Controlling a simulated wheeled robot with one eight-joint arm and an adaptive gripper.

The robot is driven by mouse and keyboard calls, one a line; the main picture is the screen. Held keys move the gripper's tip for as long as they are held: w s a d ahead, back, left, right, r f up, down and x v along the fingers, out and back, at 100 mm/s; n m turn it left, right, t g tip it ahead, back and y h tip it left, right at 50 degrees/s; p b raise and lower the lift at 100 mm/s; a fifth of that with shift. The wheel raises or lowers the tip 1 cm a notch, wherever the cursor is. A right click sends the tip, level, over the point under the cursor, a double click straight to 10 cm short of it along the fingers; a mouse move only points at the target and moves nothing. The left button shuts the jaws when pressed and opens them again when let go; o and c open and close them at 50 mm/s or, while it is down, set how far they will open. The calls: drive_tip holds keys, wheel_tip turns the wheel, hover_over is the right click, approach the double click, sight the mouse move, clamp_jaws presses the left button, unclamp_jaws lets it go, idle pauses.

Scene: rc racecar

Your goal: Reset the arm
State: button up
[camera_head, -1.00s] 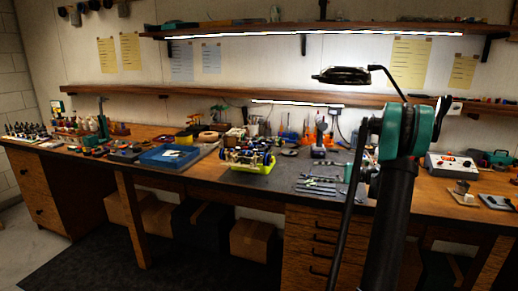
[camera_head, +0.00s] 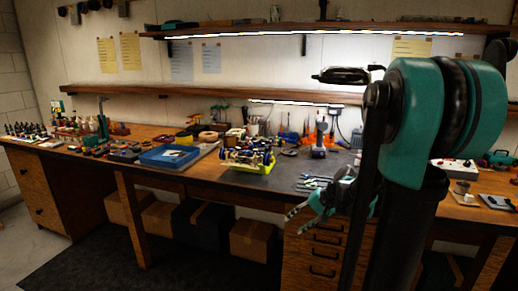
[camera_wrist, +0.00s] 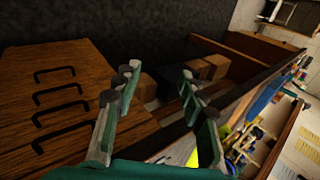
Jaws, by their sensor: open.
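My gripper (camera_head: 312,205) hangs in front of the workbench, by the drawer front, in the head view. Part of it is hidden behind my own arm. In the wrist view my gripper (camera_wrist: 158,85) has its green fingers spread apart with nothing between them. My teal and black arm joint fills the right of the head view and hides part of the bench.
The wooden workbench (camera_head: 210,184) runs across the view. The drawers (camera_wrist: 60,100) are close to my gripper in the wrist view. Cardboard boxes (camera_head: 255,240) sit under the bench.

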drive_tip(key=s+d+f+n+h, duration=0.2)
drive_tip(key=s+f+h, duration=0.1)
drive_tip(key=s, duration=0.5)
drive_tip(key=s+d+f+n+t+h, duration=0.1)
drive_tip(key=s+d+f+n+h, duration=0.2)
drive_tip(key=s, duration=0.5)
drive_tip(key=shift+d+f+h, duration=0.3)
drive_tip(key=shift+d+f, duration=0.05)
drive_tip(key=shift+f, duration=0.2)
